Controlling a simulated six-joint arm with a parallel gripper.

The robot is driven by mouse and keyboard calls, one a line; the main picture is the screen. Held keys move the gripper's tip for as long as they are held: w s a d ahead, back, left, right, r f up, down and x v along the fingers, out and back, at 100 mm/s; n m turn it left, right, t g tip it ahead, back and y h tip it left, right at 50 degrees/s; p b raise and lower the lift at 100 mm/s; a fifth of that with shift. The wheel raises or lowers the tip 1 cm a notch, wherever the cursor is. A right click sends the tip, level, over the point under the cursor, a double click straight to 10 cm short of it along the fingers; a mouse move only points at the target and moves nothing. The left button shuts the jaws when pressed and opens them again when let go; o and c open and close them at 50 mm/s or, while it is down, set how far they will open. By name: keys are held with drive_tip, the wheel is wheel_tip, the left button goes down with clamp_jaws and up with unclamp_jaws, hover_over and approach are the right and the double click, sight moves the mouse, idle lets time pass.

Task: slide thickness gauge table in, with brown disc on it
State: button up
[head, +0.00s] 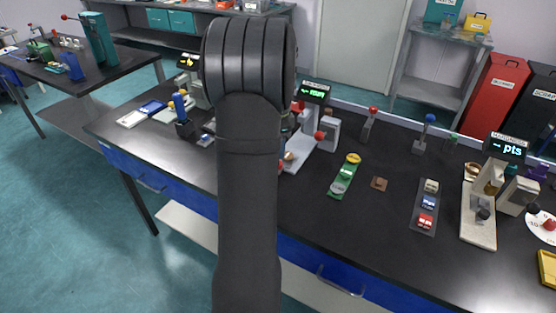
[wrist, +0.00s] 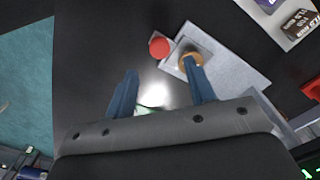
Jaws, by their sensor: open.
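The thickness gauge shows in the head view, with a green-lit display (head: 315,92) and a pale grey base (head: 300,153), partly behind my arm. In the wrist view its grey base (wrist: 235,75) lies at the upper right. A small sliding table (wrist: 182,43) with a red knob (wrist: 160,47) sticks out at the base's left edge. A brown disc (wrist: 190,59) is on the table, partly covered by my right finger. My gripper (wrist: 161,66) is open, its two blue fingers apart just below the knob in the picture. In the head view my arm hides the gripper.
On the black bench a green strip with a yellow end (head: 345,176), a brown square (head: 379,183) and a tray of small blocks (head: 425,205) lie right of the gauge. Another instrument (head: 478,215) stands farther right. A blue-handled tool (head: 181,108) stands left of my arm.

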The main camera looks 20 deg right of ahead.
wheel_tip(320, 180, down, 7)
drive_tip(key=shift+r, duration=0.2)
clamp_jaws()
